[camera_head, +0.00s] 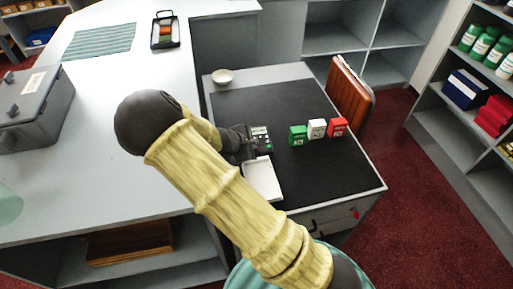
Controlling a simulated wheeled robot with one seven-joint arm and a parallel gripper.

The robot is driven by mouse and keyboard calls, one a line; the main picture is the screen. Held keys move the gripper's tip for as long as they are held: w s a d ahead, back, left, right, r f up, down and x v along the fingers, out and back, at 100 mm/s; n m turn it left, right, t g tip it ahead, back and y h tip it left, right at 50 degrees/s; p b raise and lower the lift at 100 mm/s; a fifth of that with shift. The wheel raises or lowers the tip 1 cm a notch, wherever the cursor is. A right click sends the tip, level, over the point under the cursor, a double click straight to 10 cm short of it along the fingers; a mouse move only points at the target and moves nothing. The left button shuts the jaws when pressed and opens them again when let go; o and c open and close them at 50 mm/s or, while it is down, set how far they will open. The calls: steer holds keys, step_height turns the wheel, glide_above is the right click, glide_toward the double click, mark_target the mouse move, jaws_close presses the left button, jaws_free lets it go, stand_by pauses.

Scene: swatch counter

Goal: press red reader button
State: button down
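A small dark reader (261,132) with a pale screen and green-edged keys sits on the black mat of the lower counter. Its left part is hidden behind my gripper. I cannot make out a red button on it at this size. My gripper (250,147) is black and right beside the reader's left side, low over the mat. Whether it touches the reader, and whether its fingers are open or shut, I cannot tell. My pale yellow arm covers much of the middle foreground.
A white tray (263,181) lies just in front of the reader. Green (298,135), white (317,128) and red (337,127) boxes stand to its right. A bowl (222,76) is at the back. The mat (325,170) is clear at front right. A grey case (38,105) sits left.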

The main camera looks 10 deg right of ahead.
steer(key=shift+r, duration=0.15)
steer(key=shift+r+p, duration=0.55)
steer(key=shift+r, duration=0.1)
steer(key=shift+r+p, duration=1.95)
steer(key=shift+r, duration=0.6)
steer(key=s+r+m+g+y+p, duration=0.1)
steer(key=s+r+m+y+p, duration=0.1)
steer(key=s+r+m, duration=0.6)
steer(key=s+d+r+m+g+y+p, duration=0.1)
steer(key=s+r+m+y, duration=0.4)
steer(key=s, duration=0.7)
step_height(320, 180, up, 3)
steer(key=m+p, duration=0.1)
steer(key=m, duration=0.2)
steer(key=shift+s+g, duration=0.15)
steer(key=shift+g, duration=0.25)
